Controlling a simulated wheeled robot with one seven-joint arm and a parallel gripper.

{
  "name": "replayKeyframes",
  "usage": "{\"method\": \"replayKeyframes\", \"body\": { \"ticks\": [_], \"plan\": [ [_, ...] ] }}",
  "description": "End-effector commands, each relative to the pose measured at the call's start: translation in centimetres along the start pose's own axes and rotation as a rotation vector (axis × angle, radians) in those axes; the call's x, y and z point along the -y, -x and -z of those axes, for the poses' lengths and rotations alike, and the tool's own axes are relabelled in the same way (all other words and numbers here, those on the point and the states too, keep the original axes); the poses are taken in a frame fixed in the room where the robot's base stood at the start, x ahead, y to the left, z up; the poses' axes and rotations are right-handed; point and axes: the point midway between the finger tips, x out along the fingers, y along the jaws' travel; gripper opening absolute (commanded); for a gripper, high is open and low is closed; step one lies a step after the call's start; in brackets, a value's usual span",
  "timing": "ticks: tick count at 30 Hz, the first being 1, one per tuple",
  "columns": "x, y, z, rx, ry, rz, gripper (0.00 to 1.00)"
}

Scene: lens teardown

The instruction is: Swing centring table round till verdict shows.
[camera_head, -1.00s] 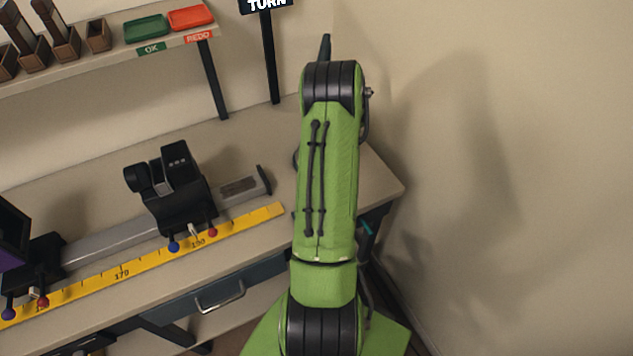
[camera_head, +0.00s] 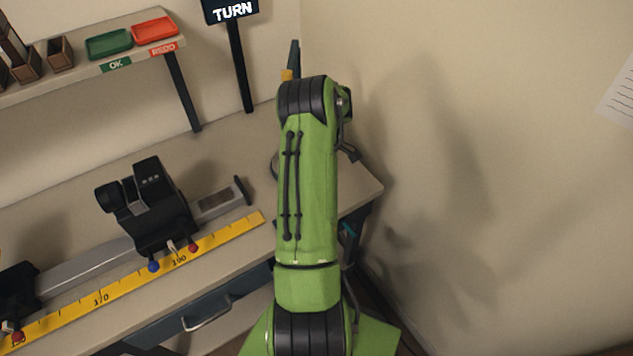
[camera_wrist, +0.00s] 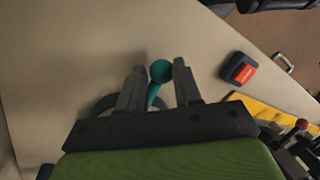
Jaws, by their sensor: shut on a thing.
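In the wrist view my gripper (camera_wrist: 160,88) is shut on a teal knob (camera_wrist: 160,71), with one finger on each side of its stem. A dark grey round rim (camera_wrist: 101,106), which looks like the centring table, shows behind the left finger. In the head view my green arm hides the gripper and nearly all of the table. A black sign (camera_head: 231,11) on a post reads TURN.
A bench rail carries a black carriage (camera_head: 148,205) beside a yellow ruler (camera_head: 215,240). A shelf holds a green OK tray (camera_head: 109,44) and a red REDO tray (camera_head: 155,29). In the wrist view a red-topped black block (camera_wrist: 239,69) lies right of my gripper.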

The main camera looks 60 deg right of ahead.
Motion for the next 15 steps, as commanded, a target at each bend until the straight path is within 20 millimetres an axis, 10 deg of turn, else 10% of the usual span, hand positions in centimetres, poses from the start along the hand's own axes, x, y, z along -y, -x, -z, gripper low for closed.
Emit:
{"method": "replayKeyframes", "body": {
  "ticks": [15],
  "plan": [
    [-0.72, 0.41, -0.01, 0.01, 0.087, -0.003, 0.0]
  ]
}}
